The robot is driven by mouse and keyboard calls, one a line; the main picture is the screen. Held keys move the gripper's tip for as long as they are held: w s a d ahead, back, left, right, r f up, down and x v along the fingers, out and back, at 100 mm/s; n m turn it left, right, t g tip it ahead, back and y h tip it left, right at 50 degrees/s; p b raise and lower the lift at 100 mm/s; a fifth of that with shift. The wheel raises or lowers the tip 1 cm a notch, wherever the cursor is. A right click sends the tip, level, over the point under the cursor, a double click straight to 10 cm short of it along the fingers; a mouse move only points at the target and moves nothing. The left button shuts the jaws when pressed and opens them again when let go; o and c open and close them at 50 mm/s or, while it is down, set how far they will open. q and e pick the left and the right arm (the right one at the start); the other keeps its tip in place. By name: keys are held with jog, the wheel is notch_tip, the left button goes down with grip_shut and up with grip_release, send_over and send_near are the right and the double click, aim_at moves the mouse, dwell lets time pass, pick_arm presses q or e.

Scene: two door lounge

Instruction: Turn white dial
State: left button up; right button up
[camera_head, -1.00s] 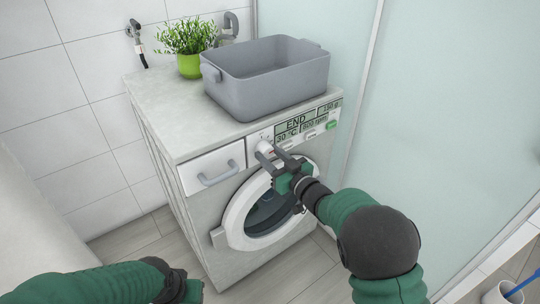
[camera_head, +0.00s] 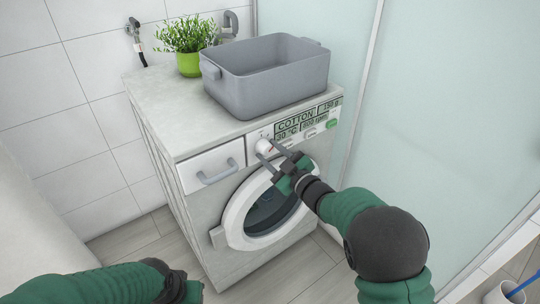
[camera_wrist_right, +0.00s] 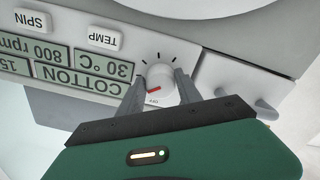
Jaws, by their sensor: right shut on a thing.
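The white dial (camera_head: 264,146) is on the front panel of the washing machine (camera_head: 205,240), left of the display. In the right wrist view the dial (camera_wrist_right: 160,78) has a red mark turned away from the OFF label, and the display (camera_wrist_right: 85,80) reads COTTON, 30 °C, 800 rpm. My right gripper (camera_head: 270,150) has its two fingers on either side of the dial, shut on it; the fingers also show in the wrist view (camera_wrist_right: 160,90). My left arm's end (camera_head: 180,290) is low at the left, and its fingertips are not visible.
A grey basin (camera_head: 265,95) and a green potted plant (camera_head: 188,62) stand on the machine. A drawer with a handle (camera_head: 217,174) is left of the dial, and the round door (camera_head: 262,215) is below. A frosted glass panel (camera_head: 440,110) stands at the right.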

jog(key=n+b, duration=0.2)
jog(key=n, duration=0.2)
jog(key=shift+f+n, duration=0.15)
jog(key=shift+n, duration=0.15)
jog(key=n+b, duration=0.2)
jog(key=n, duration=0.3)
jog(key=shift+n+b, duration=0.3)
jog(key=shift+b, duration=0.1)
jog(key=o, duration=1.4)
jog(key=shift+c, duration=0.2)
jog(key=shift+r, duration=0.2)
